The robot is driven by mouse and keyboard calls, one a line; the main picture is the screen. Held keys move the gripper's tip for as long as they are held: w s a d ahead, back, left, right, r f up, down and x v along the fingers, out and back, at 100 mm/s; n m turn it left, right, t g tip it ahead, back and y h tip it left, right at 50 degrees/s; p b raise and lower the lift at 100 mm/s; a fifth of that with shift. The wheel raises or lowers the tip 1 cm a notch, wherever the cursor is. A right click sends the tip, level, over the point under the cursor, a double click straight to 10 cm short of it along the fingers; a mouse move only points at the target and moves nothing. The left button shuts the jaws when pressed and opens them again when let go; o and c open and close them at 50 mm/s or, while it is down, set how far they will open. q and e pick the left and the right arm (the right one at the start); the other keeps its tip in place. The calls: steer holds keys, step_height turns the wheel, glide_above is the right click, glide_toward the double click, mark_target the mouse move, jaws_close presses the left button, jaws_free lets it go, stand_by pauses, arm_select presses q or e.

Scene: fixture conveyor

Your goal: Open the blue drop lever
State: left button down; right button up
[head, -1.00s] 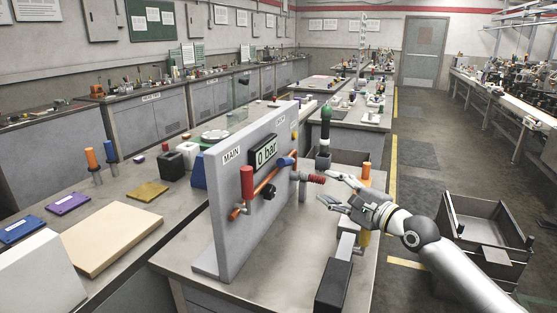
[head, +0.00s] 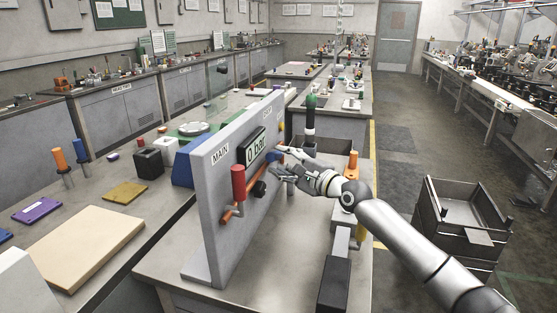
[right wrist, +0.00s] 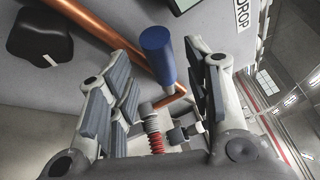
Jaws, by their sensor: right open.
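The blue drop lever (head: 272,156) is on the grey upright panel (head: 212,215), near its DROP end and partly hidden by my right gripper in the head view. In the right wrist view its blue handle (right wrist: 157,52) stands between the two fingers, attached near a copper pipe. My right gripper (head: 277,161) is open at the lever, and its fingers (right wrist: 153,72) show on both sides of the handle with gaps. Contact is not visible. My left gripper is not in view.
A red lever (head: 238,182) sits at the panel's MAIN end, below the "0 bar" display (head: 256,149). A black knob (right wrist: 40,35) is left of the blue handle in the wrist view. A green-topped black post (head: 310,115) stands behind my gripper. A dark bin (head: 460,225) is at right.

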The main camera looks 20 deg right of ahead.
steer(key=shift+x, duration=0.8)
steer(key=shift+w+a, duration=0.1)
steer(key=shift+w, duration=0.2)
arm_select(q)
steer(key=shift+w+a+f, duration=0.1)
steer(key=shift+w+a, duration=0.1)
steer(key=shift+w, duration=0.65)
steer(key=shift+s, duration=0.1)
arm_select(e)
steer(key=shift+c, duration=1.1)
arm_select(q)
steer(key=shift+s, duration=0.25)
arm_select(e)
jaws_close()
